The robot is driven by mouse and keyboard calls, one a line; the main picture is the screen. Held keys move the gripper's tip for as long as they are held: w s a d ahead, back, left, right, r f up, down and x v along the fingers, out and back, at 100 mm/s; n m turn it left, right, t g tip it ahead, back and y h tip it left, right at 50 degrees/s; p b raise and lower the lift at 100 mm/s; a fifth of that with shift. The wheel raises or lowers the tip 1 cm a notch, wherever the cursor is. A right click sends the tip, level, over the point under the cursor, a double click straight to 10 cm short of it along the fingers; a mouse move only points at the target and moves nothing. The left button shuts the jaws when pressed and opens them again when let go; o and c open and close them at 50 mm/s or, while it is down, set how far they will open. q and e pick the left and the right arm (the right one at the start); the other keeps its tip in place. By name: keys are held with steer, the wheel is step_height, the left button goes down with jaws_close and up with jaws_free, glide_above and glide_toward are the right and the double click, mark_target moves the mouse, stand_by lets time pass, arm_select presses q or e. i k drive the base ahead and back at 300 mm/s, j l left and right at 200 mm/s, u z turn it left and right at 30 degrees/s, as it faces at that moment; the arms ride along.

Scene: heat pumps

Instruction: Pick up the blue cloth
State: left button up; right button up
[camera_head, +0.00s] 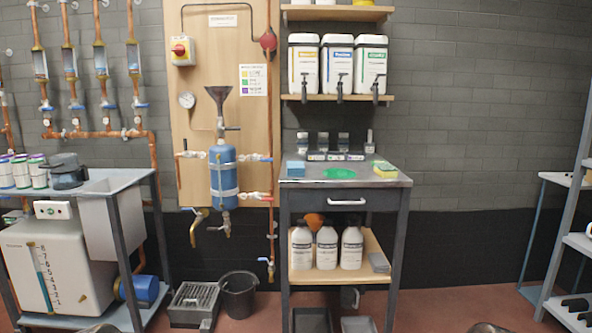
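A small blue folded piece (296,168), which looks like the blue cloth, lies on the left part of the metal top of the workbench (315,183). A flat green patch (340,173) lies to its right on the same top. A yellow and green sponge-like block (385,170) lies near the right end. Neither of my grippers is in view. Rounded grey shapes at the bottom edge may be parts of my arms, but I cannot tell.
Small bottles (323,142) stand along the back of the bench. White jugs (340,65) stand on a wall shelf above. A blue tank (223,178) with pipes is to the left. A black bucket (239,295) and a grey crate (193,305) stand on the floor.

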mark_target(294, 169)
steer(key=u, duration=0.35)
steer(key=i+l+u, duration=0.15)
steer(key=u, duration=0.3)
steer(key=l+u, duration=0.3)
steer(key=u, duration=0.15)
steer(key=i+l+u, duration=0.1)
steer(key=l+u, duration=0.2)
steer(key=u, duration=0.15)
